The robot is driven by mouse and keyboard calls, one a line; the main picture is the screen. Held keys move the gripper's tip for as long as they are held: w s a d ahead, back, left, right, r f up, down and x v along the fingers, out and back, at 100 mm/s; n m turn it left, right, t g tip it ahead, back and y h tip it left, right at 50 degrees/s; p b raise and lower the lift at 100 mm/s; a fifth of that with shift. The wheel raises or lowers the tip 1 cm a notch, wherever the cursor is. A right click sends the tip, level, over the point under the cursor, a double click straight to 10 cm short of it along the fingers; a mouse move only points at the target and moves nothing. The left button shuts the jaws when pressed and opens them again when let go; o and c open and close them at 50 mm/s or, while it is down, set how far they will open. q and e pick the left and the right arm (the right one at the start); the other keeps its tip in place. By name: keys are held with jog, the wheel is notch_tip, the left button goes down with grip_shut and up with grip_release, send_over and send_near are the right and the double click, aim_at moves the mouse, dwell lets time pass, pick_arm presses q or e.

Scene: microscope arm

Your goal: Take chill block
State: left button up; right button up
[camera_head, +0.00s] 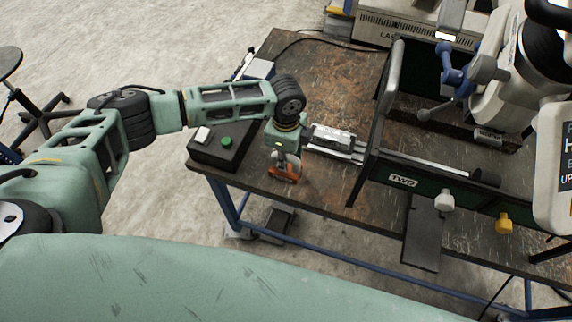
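My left arm reaches in from the left, and my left gripper (284,176) points down over the front edge of the table. Orange and grey parts show at its fingertips. I cannot tell whether it is open or shut, or whether the orange is part of it. A silver metal block (333,138), possibly the chill block, lies on the table just right of the gripper, apart from the fingertips. No other thing is clearly the chill block. My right gripper is not in view.
A black box with a green button (227,141) stands left of the gripper on the worn table (335,75). A dark green frame with a metal rail (403,181) and a large white microscope arm (510,75) stand at the right. The table's back left is mostly clear.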

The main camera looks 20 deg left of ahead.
pick_arm(q)
grip_shut()
dwell(0.3)
jog(key=shift+w+r, duration=0.1)
jog(key=shift+r, duration=0.05)
